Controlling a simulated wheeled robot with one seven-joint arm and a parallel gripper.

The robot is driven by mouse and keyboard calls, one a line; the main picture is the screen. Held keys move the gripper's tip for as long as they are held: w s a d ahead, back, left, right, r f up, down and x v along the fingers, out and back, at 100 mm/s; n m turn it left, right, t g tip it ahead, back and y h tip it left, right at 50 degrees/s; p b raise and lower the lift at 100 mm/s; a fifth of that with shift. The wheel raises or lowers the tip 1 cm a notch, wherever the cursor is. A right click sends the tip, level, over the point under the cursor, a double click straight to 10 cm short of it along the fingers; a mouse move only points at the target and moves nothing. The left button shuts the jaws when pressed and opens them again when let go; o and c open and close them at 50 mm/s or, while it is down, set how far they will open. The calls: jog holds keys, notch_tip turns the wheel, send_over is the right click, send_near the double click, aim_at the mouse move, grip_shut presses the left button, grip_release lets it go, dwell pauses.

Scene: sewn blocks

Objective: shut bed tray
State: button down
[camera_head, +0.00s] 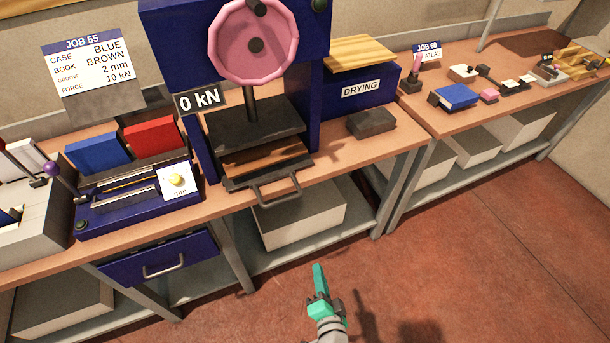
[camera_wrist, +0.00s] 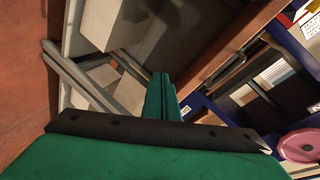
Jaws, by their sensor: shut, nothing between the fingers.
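The bed tray (camera_head: 238,184) is a dark flat tray under the plate (camera_head: 255,127) of the blue press. It sticks out at the front, and its grey loop handle (camera_head: 279,189) hangs past the bench edge. A brown board lies on it, partly hidden under the plate. My gripper (camera_head: 318,270) is shut and empty, in front of the bench and below the handle in the picture, clear of the tray. In the wrist view my green fingers (camera_wrist: 161,88) are together, with a dark handle (camera_wrist: 229,69) beyond them, apparently the tray's.
The press has a pink wheel (camera_head: 253,42) and a "0 kN" sign (camera_head: 200,99). A dark block (camera_head: 371,123) lies right of the tray. A blue drawer (camera_head: 163,260) with a handle is below left. A pale box (camera_head: 300,215) sits on the lower shelf. The floor before the bench is clear.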

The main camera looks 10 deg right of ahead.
jog(key=w+d+r+m+t+y, duration=0.1)
jog(key=w+d+r+m+y, duration=0.1)
jog(key=w+r, duration=0.5)
jog(key=t+y, duration=0.2)
jog(key=y, duration=0.1)
send_near(302, 174)
jog(key=shift+m, duration=0.4)
jog(key=w, duration=0.2)
jog(key=w+a+r, duration=0.1)
jog(key=w, duration=0.2)
jog(key=w+a+r, duration=0.1)
jog(key=w, duration=0.1)
jog(key=shift+w+a+r, duration=0.1)
jog(key=shift+w+r, duration=0.05)
jog(key=shift+r, duration=0.05)
jog(key=shift+x, duration=1.05)
jog(key=shift+w+a+r, duration=0.1)
jog(key=shift+w+r, duration=0.05)
jog(key=shift+w, duration=0.05)
